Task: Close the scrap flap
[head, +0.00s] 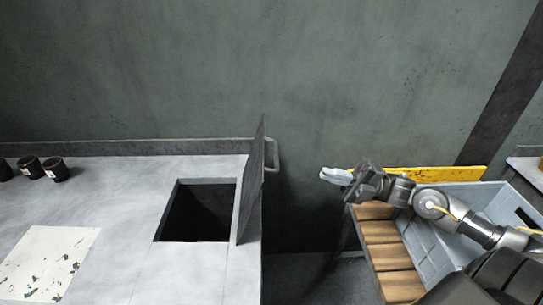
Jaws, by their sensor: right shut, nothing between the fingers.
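The scrap flap (252,185) is a dark plate standing nearly upright along the right edge of a square opening (196,213) in the grey bench top. The opening is dark inside. My right gripper (325,173) is shut and empty, to the right of the flap and handle, apart from both. It points left. My left gripper is not in view.
The grey bench (120,190) holds dark cups (55,169) at the far left and a worn white plate (48,262). On the right, a wooden slatted stand (380,232) bears a grey-blue crate (425,250), with a yellow bar (440,174) behind. A gap separates bench and stand.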

